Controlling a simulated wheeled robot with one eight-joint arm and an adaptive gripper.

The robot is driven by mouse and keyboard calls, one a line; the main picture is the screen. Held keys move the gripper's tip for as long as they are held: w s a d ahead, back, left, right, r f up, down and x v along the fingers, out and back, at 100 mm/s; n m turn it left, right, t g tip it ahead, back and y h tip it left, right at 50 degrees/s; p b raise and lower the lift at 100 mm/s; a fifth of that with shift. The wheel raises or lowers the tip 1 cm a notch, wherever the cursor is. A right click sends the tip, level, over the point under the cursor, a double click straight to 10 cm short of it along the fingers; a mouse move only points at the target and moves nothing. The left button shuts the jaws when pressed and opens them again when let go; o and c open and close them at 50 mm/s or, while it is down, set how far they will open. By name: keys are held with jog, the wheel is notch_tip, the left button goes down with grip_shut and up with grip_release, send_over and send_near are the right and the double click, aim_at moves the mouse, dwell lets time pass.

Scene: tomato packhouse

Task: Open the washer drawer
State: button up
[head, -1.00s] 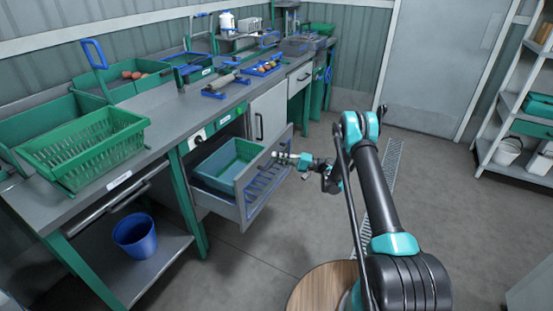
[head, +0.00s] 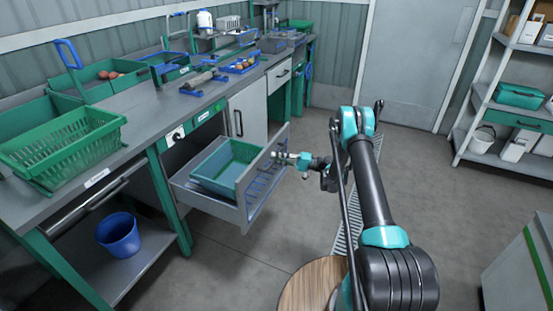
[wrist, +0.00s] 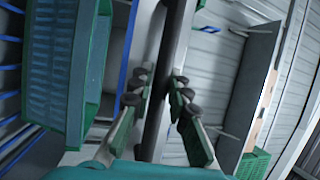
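The washer drawer (head: 212,209) stands pulled well out from under the counter. Its grey front panel faces my gripper, and a teal-green tray (head: 240,151) sits inside it. My gripper (head: 282,157) is at the outer face of the drawer front, near its top edge. In the wrist view, my gripper's fingers (wrist: 161,78) stand on both sides of a dark handle bar (wrist: 154,125), with the pads close against it. The tray also shows in the wrist view (wrist: 62,70) at the left. The handle is too small to make out in the head view.
The counter (head: 130,163) carries green crates, blue racks and tools. A blue bucket (head: 118,236) sits on the lower shelf to the left. A shelf unit (head: 478,97) stands at the right. The floor (head: 235,275) in front of the drawer is clear.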

jog(key=o, duration=0.3)
jog(key=d, duration=0.4)
jog(key=d+f, duration=0.1)
jog(key=d, duration=0.2)
jog(key=d+f, duration=0.1)
jog(key=d, duration=0.3)
jog(key=shift+w+d+f, duration=0.1)
jog(key=shift+w+d, duration=0.2)
jog(key=shift+d, duration=0.05)
